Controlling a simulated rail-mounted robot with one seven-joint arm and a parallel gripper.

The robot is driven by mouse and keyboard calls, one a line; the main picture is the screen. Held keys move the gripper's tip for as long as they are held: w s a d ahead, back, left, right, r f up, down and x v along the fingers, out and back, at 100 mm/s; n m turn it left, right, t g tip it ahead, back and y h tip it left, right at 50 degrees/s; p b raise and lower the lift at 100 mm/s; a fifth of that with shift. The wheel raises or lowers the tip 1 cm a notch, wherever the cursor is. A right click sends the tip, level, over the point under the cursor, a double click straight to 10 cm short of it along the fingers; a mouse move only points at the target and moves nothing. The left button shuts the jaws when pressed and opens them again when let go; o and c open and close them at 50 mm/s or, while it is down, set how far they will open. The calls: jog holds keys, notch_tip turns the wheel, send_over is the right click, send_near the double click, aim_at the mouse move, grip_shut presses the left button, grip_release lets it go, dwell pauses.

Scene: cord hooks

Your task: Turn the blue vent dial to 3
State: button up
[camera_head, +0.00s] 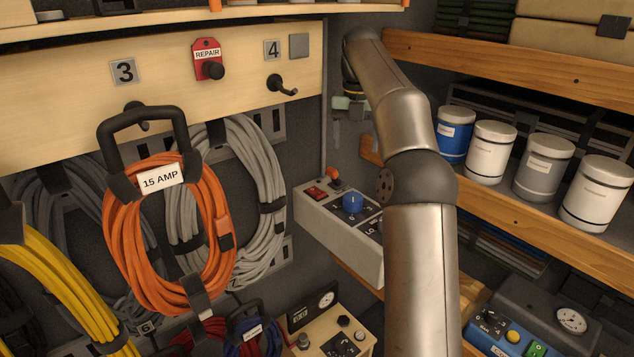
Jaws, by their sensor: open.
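The blue dial (352,202) sits on the dark top panel of a pale control box (340,243) at the picture's centre. A short white mark shows on the dial, but its setting is too small to read. My arm hides the box's right side and part of the dial's markings. My gripper (350,118) is small and partly hidden behind my arm, above and beyond the box. Its jaws are open and empty, and apart from the dial.
An orange cord coil (125,230) hangs left of the box. A wooden shelf (500,200) with several cans is at right. More panels (330,330) stand below.

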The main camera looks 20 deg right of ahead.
aim_at(353, 196)
jog(key=shift+n, duration=0.6)
jog(key=f, duration=0.5)
jog(key=f+b, duration=0.1)
jog(key=f, duration=0.5)
jog(key=f+b, duration=0.1)
jog(key=f, duration=0.4)
jog(key=shift+w+d+f, duration=0.3)
jog(key=shift+w+f, duration=0.05)
jog(key=shift+f, duration=0.05)
jog(key=c, duration=1)
